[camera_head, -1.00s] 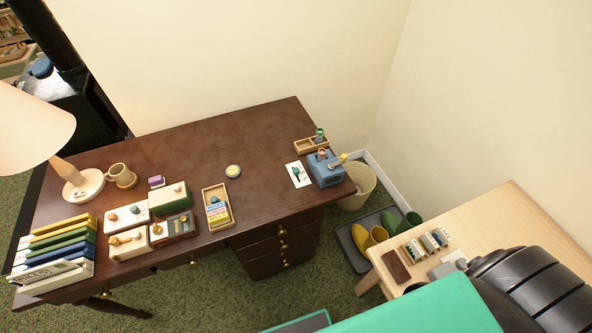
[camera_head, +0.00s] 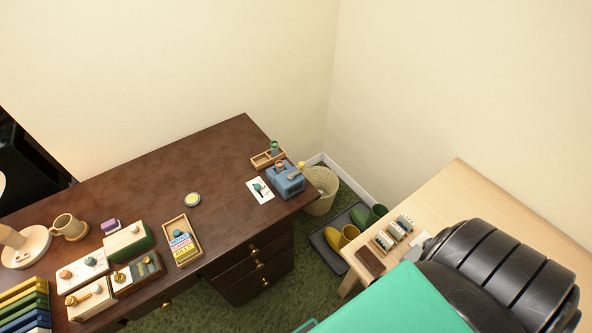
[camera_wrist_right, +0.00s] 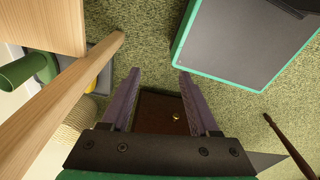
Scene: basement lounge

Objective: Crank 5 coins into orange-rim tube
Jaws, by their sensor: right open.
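A small blue box (camera_head: 290,186), apparently the crank machine, stands at the right end of the dark desk. A small tube with an orange-red rim (camera_head: 279,165) is at its back left, and a yellow knob (camera_head: 301,166) shows at its right. Coins cannot be made out there. A green-rimmed tube (camera_head: 274,147) stands in a wooden tray (camera_head: 261,160) just behind. My right gripper (camera_wrist_right: 158,74) is open and empty in the right wrist view, over the green carpet with a brown drawer front beyond. No gripper shows in the head view.
The desk (camera_head: 150,180) has clear wood in the middle; boxes (camera_head: 128,243), a mug (camera_head: 69,227) and a pencil tray (camera_head: 182,241) stand left. A white card (camera_head: 260,191) lies beside the blue box. A wicker bin (camera_head: 323,190), boots (camera_head: 349,235) and a pale table (camera_head: 440,205) are right.

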